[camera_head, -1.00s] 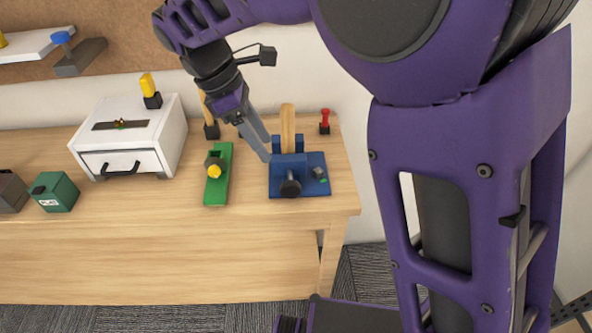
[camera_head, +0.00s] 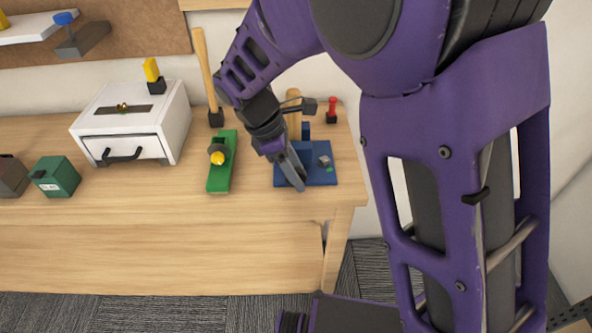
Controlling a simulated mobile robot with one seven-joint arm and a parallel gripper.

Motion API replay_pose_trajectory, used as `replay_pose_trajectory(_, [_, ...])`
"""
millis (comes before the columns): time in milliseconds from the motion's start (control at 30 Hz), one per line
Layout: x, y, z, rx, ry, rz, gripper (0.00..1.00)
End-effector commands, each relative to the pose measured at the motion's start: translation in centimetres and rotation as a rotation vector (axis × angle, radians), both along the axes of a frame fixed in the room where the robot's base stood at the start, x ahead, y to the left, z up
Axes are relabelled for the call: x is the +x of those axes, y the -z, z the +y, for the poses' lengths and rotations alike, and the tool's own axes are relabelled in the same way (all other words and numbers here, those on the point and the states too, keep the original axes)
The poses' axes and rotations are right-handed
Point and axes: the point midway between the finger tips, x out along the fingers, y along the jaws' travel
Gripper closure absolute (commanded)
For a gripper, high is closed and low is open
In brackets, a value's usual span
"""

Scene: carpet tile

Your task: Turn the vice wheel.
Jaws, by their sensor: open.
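The blue vice (camera_head: 321,177) stands near the right end of the wooden workbench, with a wooden piece (camera_head: 294,98) upright behind my gripper. My gripper (camera_head: 298,180) is open and points down in front of the vice. It covers the spot where the dark vice wheel was seen, so the wheel is hidden now. I cannot tell whether the fingers touch the wheel. A small grey part (camera_head: 324,160) shows on the right of the vice base.
A green tool block (camera_head: 219,176) with a yellow knob lies left of the vice. A hammer-like handle (camera_head: 206,70), a white drawer box (camera_head: 136,117) and a green box (camera_head: 56,177) stand further left. A red pin (camera_head: 331,108) stands behind. The bench front is clear.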

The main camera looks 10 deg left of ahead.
Motion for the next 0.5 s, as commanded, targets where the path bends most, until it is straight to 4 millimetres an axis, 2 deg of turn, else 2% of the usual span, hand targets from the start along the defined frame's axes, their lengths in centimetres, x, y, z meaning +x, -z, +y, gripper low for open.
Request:
replay_pose_trajectory(67, [0.0,-0.01,0.0,0.0,0.0,0.0,0.48])
replay_pose_trajectory(300, [0.0,-0.02,0.02,0.0,0.0,0.0,0.91])
replay_pose_trajectory(367, [-0.01,-0.02,0.02,0.0,0.0,0.0,1.0])
replay_pose_trajectory(500, [-0.01,-0.02,0.02,0.0,0.0,0.0,1.0])
